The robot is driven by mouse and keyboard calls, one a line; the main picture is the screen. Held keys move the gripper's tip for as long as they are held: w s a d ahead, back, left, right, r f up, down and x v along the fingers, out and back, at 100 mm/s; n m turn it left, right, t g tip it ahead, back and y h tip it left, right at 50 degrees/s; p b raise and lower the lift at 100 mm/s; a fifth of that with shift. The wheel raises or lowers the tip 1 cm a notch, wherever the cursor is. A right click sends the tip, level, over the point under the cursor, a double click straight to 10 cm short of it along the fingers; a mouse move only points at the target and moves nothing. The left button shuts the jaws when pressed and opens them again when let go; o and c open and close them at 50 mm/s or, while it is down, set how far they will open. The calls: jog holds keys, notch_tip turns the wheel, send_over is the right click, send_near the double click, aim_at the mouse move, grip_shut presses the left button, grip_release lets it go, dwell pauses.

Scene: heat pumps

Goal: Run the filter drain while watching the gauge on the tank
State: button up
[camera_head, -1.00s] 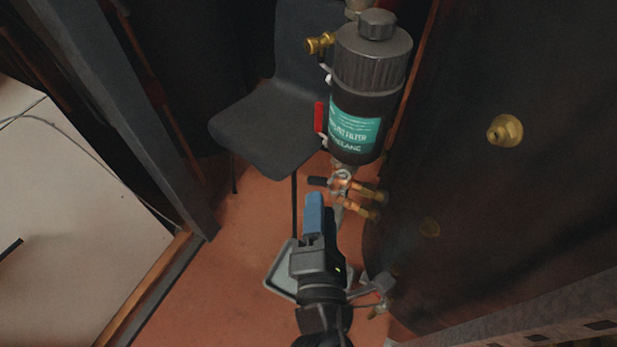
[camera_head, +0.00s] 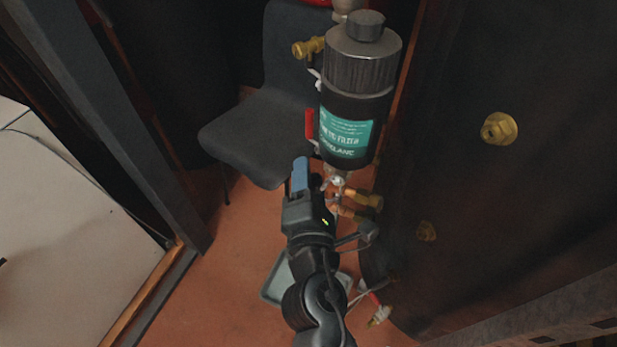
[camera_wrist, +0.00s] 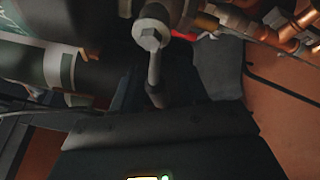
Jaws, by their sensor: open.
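The dark filter canister (camera_head: 357,105), with a ribbed grey cap and teal label, stands upright in the head view. Its drain fittings, with copper and brass stubs (camera_head: 366,199), sit just below it, partly hidden by my gripper. My gripper (camera_head: 300,176), with blue finger pads, is open just left of and below the canister's base; contact cannot be told. In the wrist view the labelled canister (camera_wrist: 40,68) lies at left, and a grey valve part with a hex bolt (camera_wrist: 150,36) and bent stem is at top centre. The big dark tank (camera_head: 480,200) fills the right; no gauge face is visible.
A dark chair (camera_head: 258,135) stands behind and left of the canister. A grey tray (camera_head: 275,282) lies on the reddish floor under my arm. Brass fittings (camera_head: 499,129) stick out of the tank. A grey post (camera_head: 120,110) stands at left.

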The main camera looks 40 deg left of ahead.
grip_shut()
jog(key=shift+f, duration=0.1)
jog(key=shift+b, duration=0.5)
jog(key=shift+a+r+m+t+y+b, duration=0.15)
jog(key=shift+r+m+t+b, duration=0.25)
jog(key=shift+m+b, duration=0.9)
jog(key=shift+d+r+m+t+y+b, duration=0.1)
jog(key=shift+r+m+t+b, duration=0.3)
jog(key=shift+b, duration=1.75)
jog(key=shift+a+r+m+t+y+b, duration=0.15)
jog(key=shift+r+m+t+b, duration=0.2)
jog(key=shift+m+b, duration=0.9)
jog(key=shift+r+n+b, duration=0.1)
jog(key=shift+n+b, duration=0.35)
